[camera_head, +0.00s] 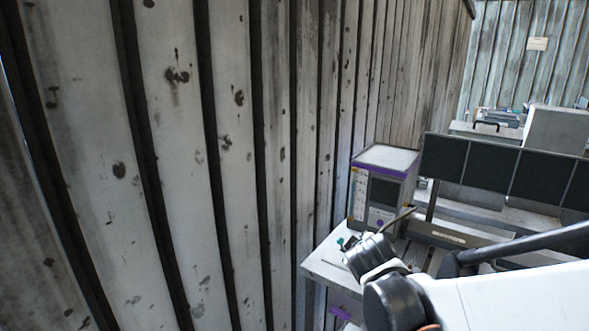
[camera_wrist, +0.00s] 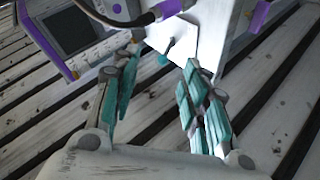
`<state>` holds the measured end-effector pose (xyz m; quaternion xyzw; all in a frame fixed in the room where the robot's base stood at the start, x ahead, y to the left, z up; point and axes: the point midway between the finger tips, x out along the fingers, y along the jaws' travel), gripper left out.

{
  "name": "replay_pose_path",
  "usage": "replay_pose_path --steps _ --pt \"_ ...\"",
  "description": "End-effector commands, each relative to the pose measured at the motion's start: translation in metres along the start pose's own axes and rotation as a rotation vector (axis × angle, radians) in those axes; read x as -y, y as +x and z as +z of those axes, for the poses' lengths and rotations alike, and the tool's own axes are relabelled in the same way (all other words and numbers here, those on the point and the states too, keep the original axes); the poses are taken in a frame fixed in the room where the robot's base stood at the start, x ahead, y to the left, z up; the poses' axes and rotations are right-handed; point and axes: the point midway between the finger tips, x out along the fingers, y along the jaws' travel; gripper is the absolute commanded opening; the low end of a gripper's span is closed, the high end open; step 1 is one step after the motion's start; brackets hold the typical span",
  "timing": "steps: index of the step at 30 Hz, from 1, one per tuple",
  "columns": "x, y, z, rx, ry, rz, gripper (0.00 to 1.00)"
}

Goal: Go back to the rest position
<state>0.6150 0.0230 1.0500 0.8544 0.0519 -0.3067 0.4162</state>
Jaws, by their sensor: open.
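My gripper (camera_wrist: 158,82) shows in the wrist view with its two teal-padded fingers apart and nothing between them. A pale panel with a dark cable and a purple plug (camera_wrist: 168,10) lies just beyond the fingertips; I cannot tell whether they touch it. In the head view my arm reaches in from the lower right, and its wrist end is near the white table (camera_head: 325,266). The gripper's fingers are mostly hidden there. A white and purple instrument box (camera_head: 385,185) with a dark screen stands on the table behind the wrist. It also shows in the wrist view (camera_wrist: 75,30), tilted.
A stained corrugated wall (camera_head: 230,170) fills the left of the head view, close beside the table. Dark panels (camera_head: 490,168) stand in a row at the right behind my arm. A grey box (camera_head: 555,130) and small items sit farther back.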

Motion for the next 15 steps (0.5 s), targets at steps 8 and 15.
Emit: replay_pose_path --steps 8,15 --pt "-0.002 -0.072 0.044 0.078 0.266 -0.095 0.41" --pt "0.014 -0.130 0.082 0.144 0.491 -0.176 0.41"
